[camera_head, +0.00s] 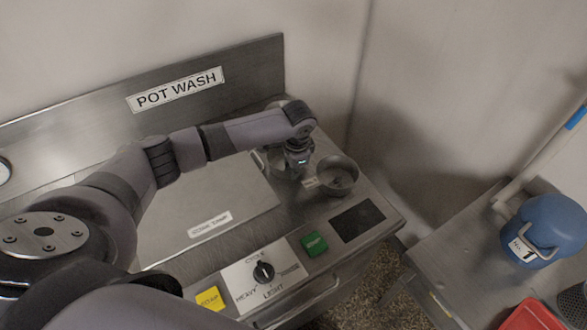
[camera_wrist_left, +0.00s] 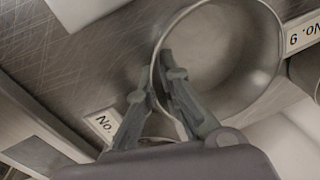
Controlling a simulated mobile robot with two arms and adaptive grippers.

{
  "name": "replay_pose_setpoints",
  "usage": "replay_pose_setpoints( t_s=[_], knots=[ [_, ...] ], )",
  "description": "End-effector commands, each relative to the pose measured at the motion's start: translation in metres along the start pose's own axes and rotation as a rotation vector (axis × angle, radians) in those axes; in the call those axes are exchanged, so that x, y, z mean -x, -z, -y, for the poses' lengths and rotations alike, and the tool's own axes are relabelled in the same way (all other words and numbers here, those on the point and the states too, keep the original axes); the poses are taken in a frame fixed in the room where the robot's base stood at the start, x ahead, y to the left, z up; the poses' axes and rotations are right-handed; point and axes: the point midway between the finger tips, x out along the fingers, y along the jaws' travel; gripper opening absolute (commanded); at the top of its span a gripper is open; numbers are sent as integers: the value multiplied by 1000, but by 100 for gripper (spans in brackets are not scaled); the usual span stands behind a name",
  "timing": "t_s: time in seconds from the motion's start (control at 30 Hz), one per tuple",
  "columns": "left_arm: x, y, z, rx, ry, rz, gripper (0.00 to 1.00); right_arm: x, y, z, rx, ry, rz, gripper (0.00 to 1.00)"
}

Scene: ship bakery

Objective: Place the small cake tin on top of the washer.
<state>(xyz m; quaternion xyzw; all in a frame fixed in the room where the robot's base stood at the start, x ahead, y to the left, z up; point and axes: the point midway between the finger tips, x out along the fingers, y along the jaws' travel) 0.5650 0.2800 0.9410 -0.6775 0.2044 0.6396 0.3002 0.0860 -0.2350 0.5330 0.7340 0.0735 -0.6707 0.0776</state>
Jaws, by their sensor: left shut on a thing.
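The washer (camera_head: 160,228) is a flat steel top under the POT WASH sign. My left gripper (camera_head: 299,160) is over its far right corner. In the left wrist view the fingers (camera_wrist_left: 155,85) are shut on the rim of a round grey metal tin, the small cake tin (camera_wrist_left: 235,60). In the head view this tin (camera_head: 263,160) is mostly hidden behind the gripper. A tag reading "No." (camera_wrist_left: 103,122) shows beside the fingers; its number is hidden. I cannot tell whether the tin touches the surface. My right gripper is not in view.
Another round metal tin (camera_head: 340,177) with a tag stands just right of my left gripper. A cycle knob (camera_head: 263,270), a green button (camera_head: 314,244) and a dark panel (camera_head: 357,220) line the front. A blue pot (camera_head: 545,232) and red tray (camera_head: 533,316) are at right.

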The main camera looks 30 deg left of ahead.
Motion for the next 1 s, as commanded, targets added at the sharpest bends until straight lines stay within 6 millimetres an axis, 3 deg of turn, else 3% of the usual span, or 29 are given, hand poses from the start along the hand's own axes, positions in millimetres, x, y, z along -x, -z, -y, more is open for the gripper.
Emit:
replay_pose_setpoints(
  t_s=[0.27, 0.3, 0.6, 1.0],
  knots=[
    [-2, 0, 0, 0, 0, -1, 0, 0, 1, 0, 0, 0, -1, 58],
    [-3, 0, 0, 0, 0, 0, 7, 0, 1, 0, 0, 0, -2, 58],
    [-2, 0, 0, 0, 0, 0, 26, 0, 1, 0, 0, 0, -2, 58],
    [5, 1, 1, 1, 1, -2, 26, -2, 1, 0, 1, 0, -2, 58]
  ],
)
